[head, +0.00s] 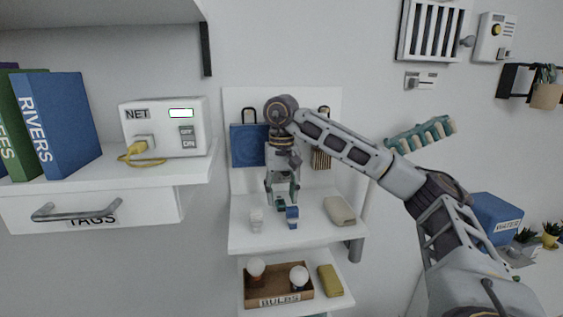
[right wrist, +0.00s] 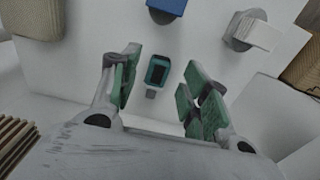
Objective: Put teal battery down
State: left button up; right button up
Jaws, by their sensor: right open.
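The teal battery (right wrist: 158,72) is on the white shelf in the right wrist view, between the two fingers of my right gripper (right wrist: 158,92), with a gap to each side. In the head view the right gripper (head: 282,195) points down over the middle shelf, its fingers apart, and the battery (head: 281,204) is mostly hidden there. My left gripper is not in view.
A blue item (head: 292,217) and a white item (head: 256,218) stand close by on the white shelf (head: 260,240). A beige object (head: 339,210) lies to the right. Below are a bulb box (head: 279,300) and a yellow block (head: 329,281).

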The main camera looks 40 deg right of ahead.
aim_at(282, 204)
notch_tip(282, 204, up, 10)
jog(key=p, duration=0.4)
jog(key=shift+f+p, duration=0.25)
jog(key=shift+p, duration=0.1)
dwell(0.7)
